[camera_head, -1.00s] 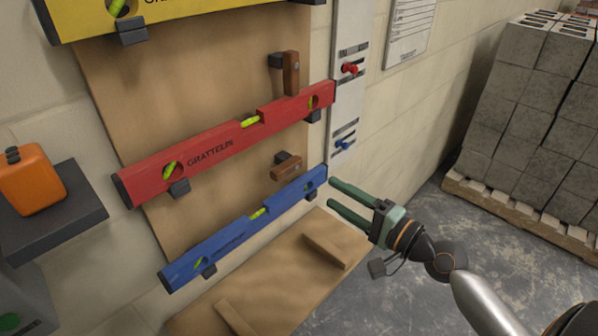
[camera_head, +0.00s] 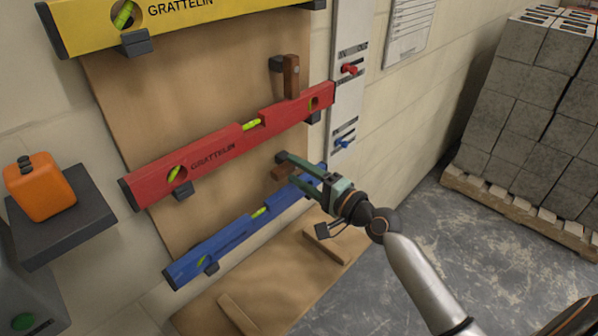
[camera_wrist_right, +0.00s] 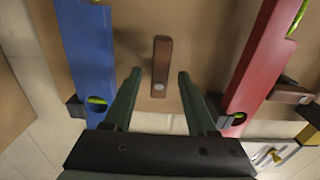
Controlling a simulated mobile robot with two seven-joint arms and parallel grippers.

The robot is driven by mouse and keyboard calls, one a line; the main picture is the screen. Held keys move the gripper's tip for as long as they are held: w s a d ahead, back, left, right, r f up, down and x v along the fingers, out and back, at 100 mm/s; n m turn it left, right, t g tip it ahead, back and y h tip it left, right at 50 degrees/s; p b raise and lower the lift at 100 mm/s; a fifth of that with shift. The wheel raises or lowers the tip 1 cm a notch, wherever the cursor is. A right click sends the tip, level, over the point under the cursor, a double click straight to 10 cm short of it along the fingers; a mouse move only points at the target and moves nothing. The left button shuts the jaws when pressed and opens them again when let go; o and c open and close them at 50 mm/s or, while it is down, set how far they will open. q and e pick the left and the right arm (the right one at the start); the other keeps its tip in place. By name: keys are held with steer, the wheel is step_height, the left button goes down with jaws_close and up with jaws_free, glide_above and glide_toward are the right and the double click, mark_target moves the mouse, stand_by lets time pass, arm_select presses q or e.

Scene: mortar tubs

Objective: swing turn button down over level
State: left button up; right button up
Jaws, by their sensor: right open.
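The blue level (camera_head: 225,240) rests on dark brackets low on the wooden board. A brown turn button (camera_head: 279,172) above it lies roughly parallel to the level, partly hidden by my gripper. In the right wrist view this turn button (camera_wrist_right: 161,65) shows between and just beyond my fingertips, with the blue level (camera_wrist_right: 88,45) on the left. My right gripper (camera_head: 288,167) is open, its fingers on either side of the button's line, with no clear contact. A second brown turn button (camera_head: 291,75) points down against the red level (camera_head: 225,148). My left gripper is not in view.
The red level (camera_wrist_right: 262,60) is close to the right finger in the wrist view. A yellow level (camera_head: 190,18) hangs above. A white strip with red and blue knobs (camera_head: 345,110) stands right of the board. An orange container (camera_head: 40,188) sits on a dark shelf at left.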

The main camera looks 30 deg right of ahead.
jaws_close()
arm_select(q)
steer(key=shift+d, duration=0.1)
